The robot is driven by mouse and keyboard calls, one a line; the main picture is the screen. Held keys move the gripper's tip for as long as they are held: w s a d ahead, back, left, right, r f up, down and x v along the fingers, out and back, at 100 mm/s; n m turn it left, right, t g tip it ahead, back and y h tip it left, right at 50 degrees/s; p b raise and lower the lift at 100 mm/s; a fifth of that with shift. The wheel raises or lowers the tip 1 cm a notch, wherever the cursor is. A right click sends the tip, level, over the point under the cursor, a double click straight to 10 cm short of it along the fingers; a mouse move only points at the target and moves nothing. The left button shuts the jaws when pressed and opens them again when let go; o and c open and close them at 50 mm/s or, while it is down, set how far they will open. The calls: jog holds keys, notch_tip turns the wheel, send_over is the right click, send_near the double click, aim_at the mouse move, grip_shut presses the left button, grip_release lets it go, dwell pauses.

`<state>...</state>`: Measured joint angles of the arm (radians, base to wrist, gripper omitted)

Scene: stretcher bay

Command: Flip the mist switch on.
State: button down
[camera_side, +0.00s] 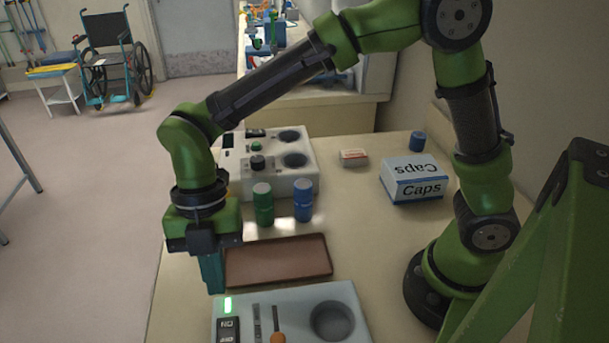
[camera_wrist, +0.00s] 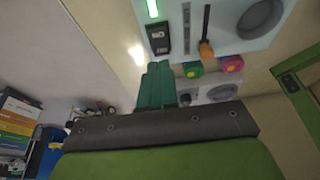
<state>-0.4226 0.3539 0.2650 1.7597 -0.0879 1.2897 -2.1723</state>
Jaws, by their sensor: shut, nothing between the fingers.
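A pale grey unit (camera_side: 300,298) stands at the front of the table. It has a dark rocker switch (camera_side: 228,329) marked ON at its left end, with a lit green lamp (camera_side: 228,305) behind it. No "mist" label is readable, so I cannot confirm that this is the mist switch. The wrist view shows the switch (camera_wrist: 158,38) and glowing lamp (camera_wrist: 152,8) near the top. My gripper (camera_side: 214,289) is shut and empty, pointing down just behind the lamp and switch. Its teal fingers (camera_wrist: 158,66) appear just below the switch in the wrist view, apparently apart from it.
The grey unit also has an orange-handled slider (camera_side: 278,337) and a round well (camera_side: 332,321). A brown tray (camera_side: 278,262) lies behind it. Green (camera_side: 263,205) and blue (camera_side: 303,200) bottles stand before a white unit (camera_side: 305,178). A Caps box (camera_side: 418,180) sits right.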

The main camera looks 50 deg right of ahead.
jog(key=w+d+v, duration=0.1)
jog(key=v, duration=0.6)
jog(key=shift+f, duration=0.25)
jog(key=s+d+r+m+t, duration=0.1)
jog(key=s+d+m+t, duration=0.1)
jog(key=d+m, duration=0.5)
jog(key=s+d+r+m+t, duration=0.1)
jog(key=s+d+m+t, duration=0.2)
jog(key=d+m, duration=0.5)
jog(key=s+d+r+m+t, duration=0.1)
jog(key=d+m+t, duration=0.3)
jog(key=m, duration=1.2)
jog(key=s+d, duration=0.1)
jog(key=d, duration=0.3)
jog(key=shift+s+d+r+t+h, duration=0.2)
jog(key=shift+r+t+h, duration=0.1)
jog(key=shift+r+t, duration=0.1)
